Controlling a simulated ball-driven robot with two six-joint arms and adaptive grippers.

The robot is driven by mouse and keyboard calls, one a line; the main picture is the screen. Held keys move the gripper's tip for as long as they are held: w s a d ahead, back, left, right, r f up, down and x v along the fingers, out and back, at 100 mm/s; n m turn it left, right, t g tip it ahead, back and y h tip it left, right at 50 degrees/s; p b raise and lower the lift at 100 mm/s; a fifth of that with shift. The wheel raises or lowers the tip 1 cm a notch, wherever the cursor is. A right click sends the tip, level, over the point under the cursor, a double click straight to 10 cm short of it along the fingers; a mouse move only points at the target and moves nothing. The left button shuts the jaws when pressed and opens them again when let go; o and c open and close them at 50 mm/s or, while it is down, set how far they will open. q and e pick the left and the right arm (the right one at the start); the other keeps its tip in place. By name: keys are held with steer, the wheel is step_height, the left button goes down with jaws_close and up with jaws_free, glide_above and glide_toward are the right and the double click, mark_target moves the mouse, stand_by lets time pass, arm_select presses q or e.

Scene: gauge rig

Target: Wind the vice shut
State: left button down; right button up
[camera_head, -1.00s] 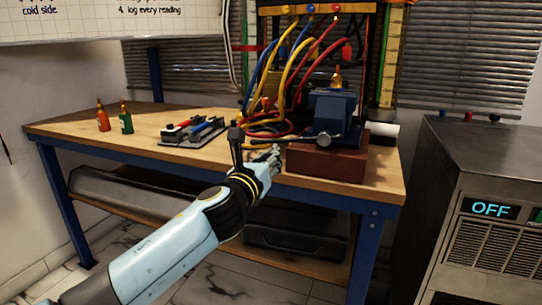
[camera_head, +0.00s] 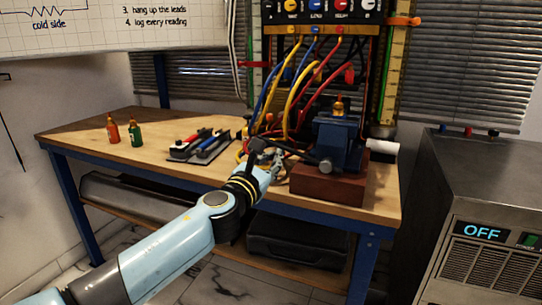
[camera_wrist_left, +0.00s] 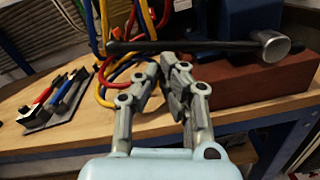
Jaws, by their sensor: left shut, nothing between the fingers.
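The blue vice (camera_head: 340,142) sits on a reddish-brown block (camera_head: 328,186) at the right front of the bench. Its dark handle bar (camera_head: 298,154) sticks out to the left from a round screw end. In the left wrist view the bar (camera_wrist_left: 200,46) runs across above the fingers, with the round metal end (camera_wrist_left: 274,46) at its right. My left gripper (camera_head: 280,157) is shut and empty, close to the bar; its fingertips (camera_wrist_left: 162,66) lie just below the bar in the wrist view. I cannot tell whether they touch it. My right gripper is not in view.
Coloured cables (camera_head: 293,95) hang from a panel (camera_head: 318,12) behind the vice and loop onto the bench beside the gripper. A tool rack (camera_head: 200,146) and two small bottles (camera_head: 124,133) stand left. A grey cabinet (camera_head: 470,180) stands right. The bench front left is clear.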

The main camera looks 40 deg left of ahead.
arm_select(q)
steer(key=shift+d+r+m+p, duration=0.1)
steer(key=shift+r+m+p, duration=0.35)
steer(key=shift+r+m, duration=0.1)
steer(key=shift+f, duration=0.1)
